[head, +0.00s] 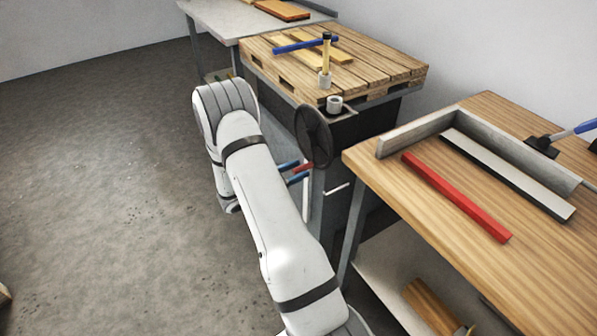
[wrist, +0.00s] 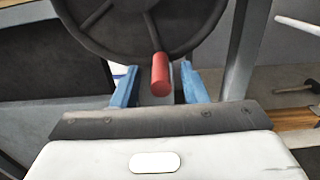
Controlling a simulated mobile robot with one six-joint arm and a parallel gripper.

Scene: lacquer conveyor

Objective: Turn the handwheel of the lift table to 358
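The handwheel (head: 314,137) is a dark disc on the near side of the lift table, whose slatted wooden pallet top (head: 400,68) is behind it. In the wrist view the wheel (wrist: 100,30) shows its spokes and rim at the top. Its red handle (wrist: 160,74) sticks out towards me at the bottom of the wheel. My gripper (wrist: 159,88) has two blue fingers, one on each side of the handle, with a visible gap on both sides. The gripper is open around the handle (head: 303,168). No readable number shows in either view.
A wooden bench (head: 370,178) with a red bar (head: 455,197) and a grey angled fence stands close on the right.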

